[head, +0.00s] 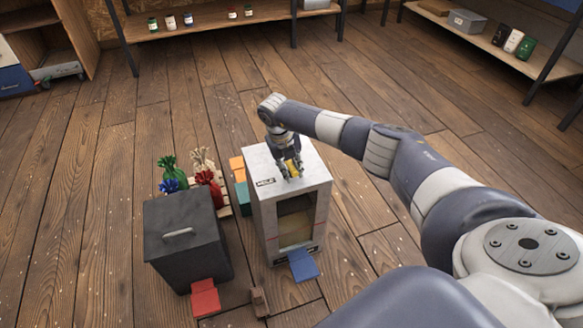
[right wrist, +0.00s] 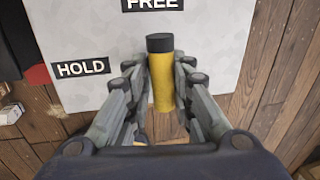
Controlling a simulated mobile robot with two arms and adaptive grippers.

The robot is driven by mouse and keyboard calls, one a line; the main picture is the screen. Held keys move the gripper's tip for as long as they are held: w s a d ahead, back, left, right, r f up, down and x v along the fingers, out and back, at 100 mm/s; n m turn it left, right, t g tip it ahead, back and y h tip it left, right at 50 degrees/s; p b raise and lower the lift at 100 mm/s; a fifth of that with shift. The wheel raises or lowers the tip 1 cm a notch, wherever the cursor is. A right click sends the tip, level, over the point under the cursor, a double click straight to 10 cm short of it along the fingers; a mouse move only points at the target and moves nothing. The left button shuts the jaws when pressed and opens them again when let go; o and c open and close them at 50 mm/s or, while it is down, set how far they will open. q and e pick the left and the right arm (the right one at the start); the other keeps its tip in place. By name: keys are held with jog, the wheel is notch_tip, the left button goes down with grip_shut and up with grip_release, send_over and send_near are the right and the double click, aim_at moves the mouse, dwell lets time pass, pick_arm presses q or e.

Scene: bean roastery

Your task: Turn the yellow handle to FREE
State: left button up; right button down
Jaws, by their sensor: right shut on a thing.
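The yellow handle (right wrist: 161,85) has a black end and sits on the pale top of a box-shaped machine (head: 262,160). In the right wrist view its black end points up the picture toward the FREE label (right wrist: 152,4). The HOLD label (right wrist: 82,67) is to its left. My right gripper (head: 291,170) is shut on the handle, with fingers on both sides of it. In the head view the fingers hide most of the handle, leaving only a bit of yellow. The FREE label cannot be made out there. My left gripper is not in view.
A dark bin (head: 185,222) with a lid handle stands left of the machine, with a red flap (head: 205,298) in front. A blue flap (head: 304,264) juts from the machine. Tied sacks (head: 208,180) are behind the bin. Shelves line the back; wooden floor is clear between.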

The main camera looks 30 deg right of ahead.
jog(key=shift+w+d+r+m, duration=0.1)
jog(key=shift+d+r+m, duration=0.1)
jog(key=shift+d+m, duration=0.2)
jog(key=c, duration=1.5)
grip_release()
jog(key=shift+f, duration=0.1)
jog(key=shift+a, duration=0.15)
jog(key=shift+r, duration=0.3)
jog(key=r, duration=0.3)
jog(key=a+r, duration=0.1)
jog(key=r, duration=0.3)
jog(key=a+r, duration=0.1)
jog(key=r, duration=0.3)
jog(key=shift+w+r, duration=0.1)
jog(key=shift+w, duration=0.05)
